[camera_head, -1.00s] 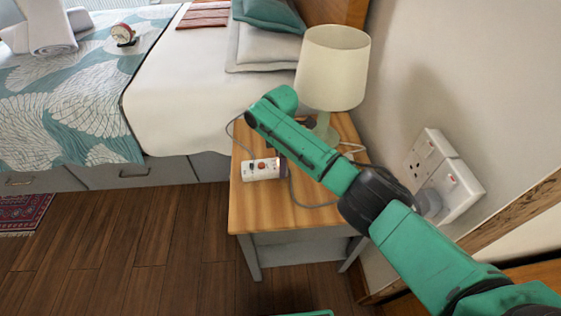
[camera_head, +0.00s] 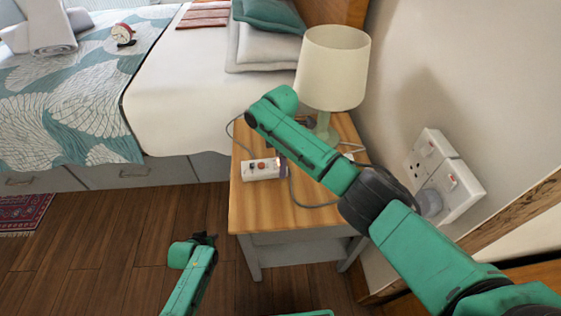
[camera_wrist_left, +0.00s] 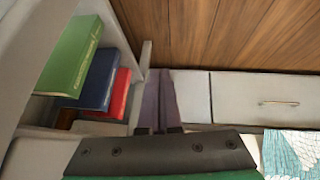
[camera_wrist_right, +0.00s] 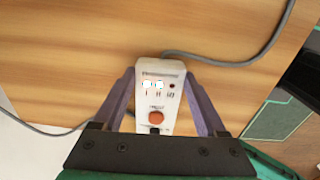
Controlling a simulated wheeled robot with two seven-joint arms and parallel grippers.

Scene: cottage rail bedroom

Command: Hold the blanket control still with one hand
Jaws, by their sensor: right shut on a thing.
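The blanket control (camera_head: 261,169) is a small white box with an orange-red button, lying on the wooden nightstand (camera_head: 260,213). In the right wrist view the control (camera_wrist_right: 157,100) shows two lit indicators above its round button. My right gripper (camera_wrist_right: 158,76) has one finger on each side of the control and is shut on it. In the head view my right arm hides most of that gripper. My left gripper (camera_head: 208,239) is low, left of the nightstand and above the floor. In the left wrist view its fingers (camera_wrist_left: 160,75) lie together, with nothing between them.
A cream lamp (camera_head: 333,68) stands at the back of the nightstand. A grey cable (camera_head: 295,194) runs over the top. A wall socket (camera_head: 440,175) is at right. The bed (camera_head: 190,80) is behind. Books (camera_wrist_left: 75,57) sit on a shelf beside my left gripper.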

